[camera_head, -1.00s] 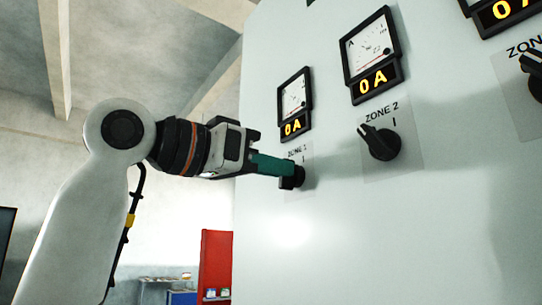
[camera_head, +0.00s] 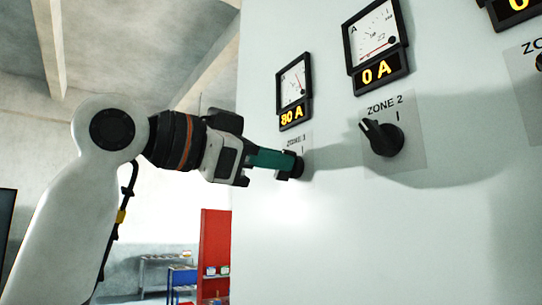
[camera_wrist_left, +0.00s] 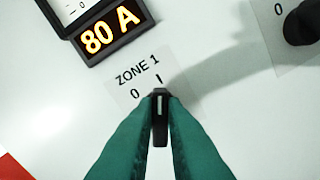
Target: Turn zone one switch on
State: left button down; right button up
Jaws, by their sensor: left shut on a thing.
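The zone 1 switch (camera_wrist_left: 160,118) is a black rotary knob on the pale panel. In the left wrist view its white line points up at the "I" mark. In the head view the knob (camera_head: 296,165) is partly hidden by my left gripper (camera_head: 292,162). The teal fingers of my left gripper (camera_wrist_left: 160,110) are shut on the knob from both sides. The zone 1 display (camera_wrist_left: 110,30) reads 80 A, and it also shows in the head view (camera_head: 293,116). My right gripper is in neither view.
The zone 2 switch (camera_head: 382,138) sits to the right, its pointer tilted left of "I", under a display (camera_head: 377,73) reading 0 A. Another display (camera_head: 515,10) shows at the top right. A red cabinet (camera_head: 215,250) stands low behind the panel's left edge.

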pick_arm(q)
jog(key=c, duration=1.5)
grip_release()
jog(key=shift+a, duration=0.1)
jog(key=shift+b+v, duration=1.95)
jog(key=shift+v, duration=3.95)
